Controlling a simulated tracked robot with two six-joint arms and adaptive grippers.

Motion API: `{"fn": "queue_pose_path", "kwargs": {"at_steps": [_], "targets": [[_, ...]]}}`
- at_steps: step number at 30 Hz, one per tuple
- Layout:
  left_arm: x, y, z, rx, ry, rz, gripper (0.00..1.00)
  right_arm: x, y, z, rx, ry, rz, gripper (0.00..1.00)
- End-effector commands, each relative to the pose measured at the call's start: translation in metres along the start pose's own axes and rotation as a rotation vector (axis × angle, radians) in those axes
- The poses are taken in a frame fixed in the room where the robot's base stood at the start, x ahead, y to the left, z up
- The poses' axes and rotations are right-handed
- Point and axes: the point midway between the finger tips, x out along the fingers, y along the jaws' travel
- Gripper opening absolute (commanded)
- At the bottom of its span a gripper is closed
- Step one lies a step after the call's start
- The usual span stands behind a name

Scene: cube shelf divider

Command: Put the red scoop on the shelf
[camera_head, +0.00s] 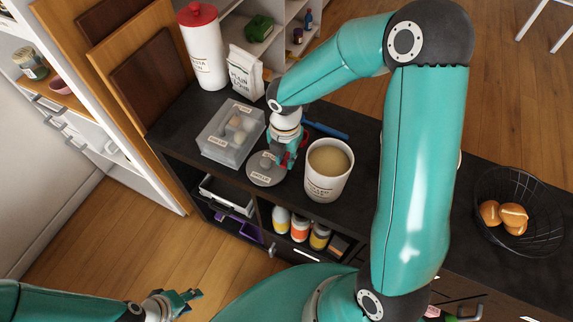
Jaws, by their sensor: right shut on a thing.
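The red scoop (286,160) shows only as small red parts at my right gripper (283,155), on the black counter between the grey lid and the open canister. My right gripper points down and is shut on the scoop; the fingers and arm hide most of it. My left gripper (183,301) is low at the bottom left, over the wooden floor, apart from everything, and looks open and empty. The dark shelf unit (258,212) has open compartments under the counter.
A labelled grey lid (262,178), clear box (222,150), filled canister (326,183) and blue utensil (328,131) crowd the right gripper. Several bottles (300,224) and a white tray (222,195) fill compartments below. A wire basket (530,243) with bread is at right.

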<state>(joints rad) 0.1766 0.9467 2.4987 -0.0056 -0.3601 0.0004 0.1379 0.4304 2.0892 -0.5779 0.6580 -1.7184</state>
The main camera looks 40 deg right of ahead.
Motion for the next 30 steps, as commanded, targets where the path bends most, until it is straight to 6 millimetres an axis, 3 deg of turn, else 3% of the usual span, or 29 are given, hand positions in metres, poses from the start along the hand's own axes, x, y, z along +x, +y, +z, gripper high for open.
{"fn": "queue_pose_path", "kwargs": {"at_steps": [9, 21, 22, 26, 30], "targets": [[0.003, -0.001, 0.000, 0.000, 0.000, 0.000, 0.40, 0.040, -0.001, 0.000, -0.002, 0.002, -0.003, 0.00], [0.006, -0.002, 0.000, 0.000, 0.000, 0.000, 0.40, 0.045, 0.000, 0.000, -0.001, 0.001, 0.000, 0.00], [0.005, -0.002, 0.000, 0.000, 0.000, 0.000, 0.40, 0.045, 0.000, 0.000, -0.001, 0.001, 0.000, 0.23], [0.005, -0.002, 0.000, 0.000, 0.000, 0.000, 0.40, 0.044, 0.000, 0.000, -0.001, 0.001, 0.000, 0.45], [0.005, -0.002, 0.000, 0.000, 0.000, 0.000, 0.40, 0.044, 0.000, 0.000, -0.001, 0.001, 0.000, 0.45]]}}
